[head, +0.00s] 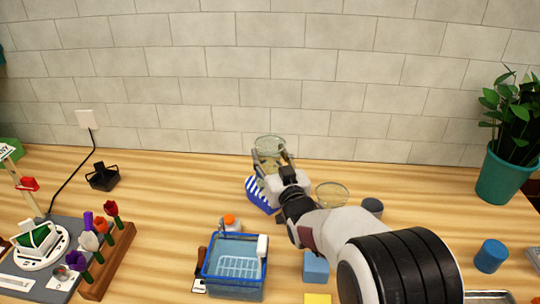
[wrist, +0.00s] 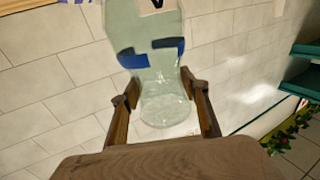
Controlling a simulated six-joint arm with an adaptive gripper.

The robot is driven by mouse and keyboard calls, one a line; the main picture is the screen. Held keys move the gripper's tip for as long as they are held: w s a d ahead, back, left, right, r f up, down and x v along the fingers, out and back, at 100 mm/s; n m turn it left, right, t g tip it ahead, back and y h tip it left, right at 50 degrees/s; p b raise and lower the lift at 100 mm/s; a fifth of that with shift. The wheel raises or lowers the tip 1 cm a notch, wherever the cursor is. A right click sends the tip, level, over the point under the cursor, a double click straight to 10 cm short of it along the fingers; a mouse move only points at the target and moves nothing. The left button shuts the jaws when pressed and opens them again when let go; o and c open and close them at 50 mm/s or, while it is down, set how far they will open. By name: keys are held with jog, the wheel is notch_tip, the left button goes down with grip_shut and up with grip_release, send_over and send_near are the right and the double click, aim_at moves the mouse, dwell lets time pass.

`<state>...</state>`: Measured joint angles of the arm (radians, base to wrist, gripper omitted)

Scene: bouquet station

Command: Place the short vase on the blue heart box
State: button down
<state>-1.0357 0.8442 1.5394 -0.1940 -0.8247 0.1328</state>
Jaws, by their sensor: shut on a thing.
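My gripper (head: 271,158) is shut on a clear, waisted glass vase (head: 270,142), held upright near the back of the table. In the wrist view the vase (wrist: 160,98) stands between the two fingers (wrist: 159,82), with blue patches showing on or through the glass. A blue-and-white striped object (head: 262,196) is just below my gripper and partly hidden by it. The round rim of a second glass vessel (head: 331,190) shows right of my wrist, its lower part hidden by my arm. I cannot make out a heart shape on any blue thing.
A blue basin (head: 235,280) stands at the front. A blue block (head: 316,267) and a blue cylinder (head: 491,256) stand further right. A wooden rack of flowers (head: 107,262) is left, a potted plant (head: 505,175) right. Table left of my gripper is mostly clear.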

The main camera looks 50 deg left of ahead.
jog(key=shift+r, duration=0.1)
jog(key=c, duration=1.1)
grip_release()
jog(key=shift+f, duration=0.2)
jog(key=shift+r, duration=0.15)
jog(key=v, duration=1.2)
jog(key=shift+w, duration=0.1)
